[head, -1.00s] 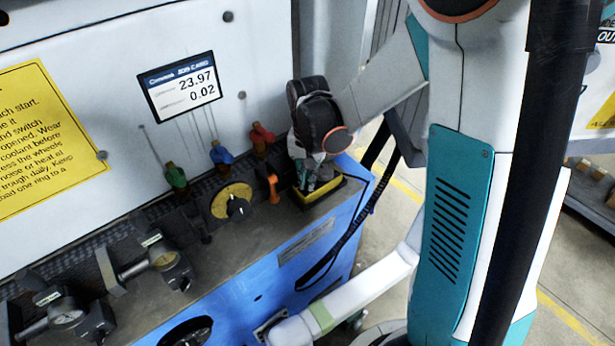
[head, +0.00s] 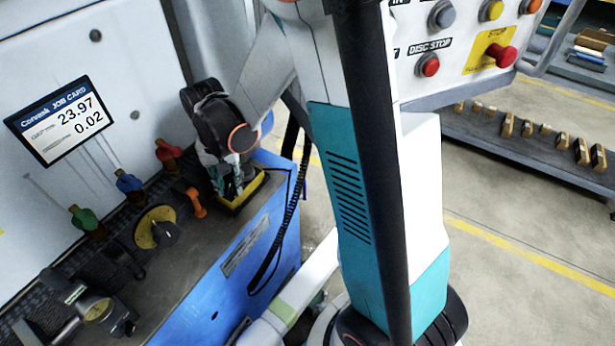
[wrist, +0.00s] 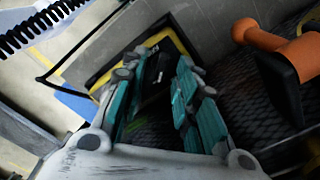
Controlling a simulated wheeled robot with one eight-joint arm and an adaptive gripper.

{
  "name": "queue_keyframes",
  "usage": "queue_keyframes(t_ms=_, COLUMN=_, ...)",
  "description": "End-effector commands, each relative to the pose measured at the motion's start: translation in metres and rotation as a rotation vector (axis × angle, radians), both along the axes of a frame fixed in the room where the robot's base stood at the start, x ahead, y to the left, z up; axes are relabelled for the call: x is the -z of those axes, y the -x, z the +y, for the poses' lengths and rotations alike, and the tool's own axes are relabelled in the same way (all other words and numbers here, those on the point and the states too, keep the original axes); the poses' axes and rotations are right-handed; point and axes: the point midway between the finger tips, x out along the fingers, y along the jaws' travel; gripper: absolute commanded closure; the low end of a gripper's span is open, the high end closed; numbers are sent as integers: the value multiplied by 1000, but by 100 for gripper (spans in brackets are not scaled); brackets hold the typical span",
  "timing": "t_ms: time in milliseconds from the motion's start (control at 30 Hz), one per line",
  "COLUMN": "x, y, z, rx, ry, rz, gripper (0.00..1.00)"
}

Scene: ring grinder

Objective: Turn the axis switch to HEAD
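The axis switch is not readable by label in any view. A yellow-edged black box (head: 240,192) with a coiled cord stands at the right end of the machine ledge; it also shows in the wrist view (wrist: 103,80). My gripper (head: 232,184) points down over this box. In the wrist view my gripper's (wrist: 167,68) teal fingers stand apart, with part of the dark box face between them. I cannot tell whether they touch it. A black knob on a round yellow plate (head: 146,229) sits on the ledge, left of my gripper.
An orange handle (head: 196,203) stands close to the box, and in the wrist view (wrist: 262,37) beside my fingers. Red (head: 167,152), blue (head: 128,182) and green (head: 84,218) valves line the ledge. A button panel (head: 455,50) is at upper right.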

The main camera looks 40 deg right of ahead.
Motion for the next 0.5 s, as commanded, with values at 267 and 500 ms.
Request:
queue_keyframes(t_ms=267, x=0, y=0, z=0, rx=-18, ry=0, rz=0, gripper=72)
queue_keyframes(t_ms=500, x=-1, y=-1, z=1, rx=-191, ry=1, rz=-1, gripper=72)
